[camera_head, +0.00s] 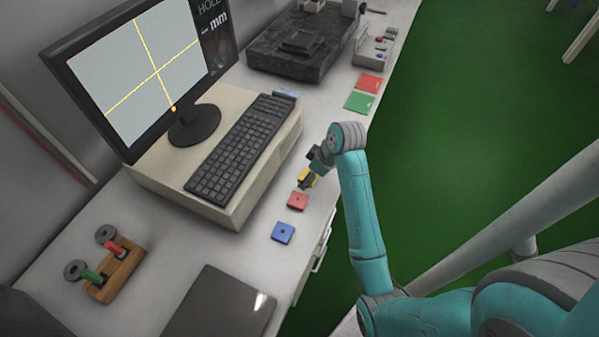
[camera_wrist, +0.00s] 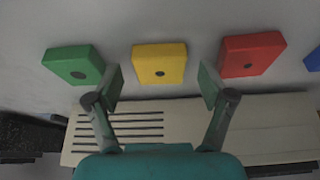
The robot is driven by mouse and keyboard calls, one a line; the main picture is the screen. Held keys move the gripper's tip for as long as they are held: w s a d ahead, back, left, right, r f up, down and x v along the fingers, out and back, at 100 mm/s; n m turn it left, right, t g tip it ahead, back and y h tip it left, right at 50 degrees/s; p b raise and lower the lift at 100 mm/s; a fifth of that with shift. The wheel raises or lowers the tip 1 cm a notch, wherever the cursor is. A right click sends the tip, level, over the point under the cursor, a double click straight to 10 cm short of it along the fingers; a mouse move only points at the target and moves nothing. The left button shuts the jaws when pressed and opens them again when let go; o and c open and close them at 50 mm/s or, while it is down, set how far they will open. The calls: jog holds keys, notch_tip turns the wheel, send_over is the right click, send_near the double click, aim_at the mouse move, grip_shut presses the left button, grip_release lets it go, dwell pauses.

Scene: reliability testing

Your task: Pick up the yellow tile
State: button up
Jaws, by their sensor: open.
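The yellow tile (camera_wrist: 159,58), a square block with a dark round spot in its middle, lies on the white bench top. In the wrist view it is just beyond the gap between the fingertips of my gripper (camera_wrist: 160,82), roughly centred. My gripper is open and empty. In the head view the yellow tile (camera_head: 304,176) shows partly, with my gripper (camera_head: 309,183) over it and hiding some of it. Whether the fingers touch the tile cannot be told.
A green tile (camera_wrist: 74,65) and a red tile (camera_wrist: 252,54) flank the yellow one; a blue tile (camera_head: 283,233) lies beyond the red. A keyboard (camera_head: 240,145) on a raised stand and a monitor (camera_head: 140,70) are at left. Red and green squares (camera_head: 361,102) lie farther back.

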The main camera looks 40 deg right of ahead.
jog(key=shift+c, duration=0.2)
jog(key=c, duration=1.2)
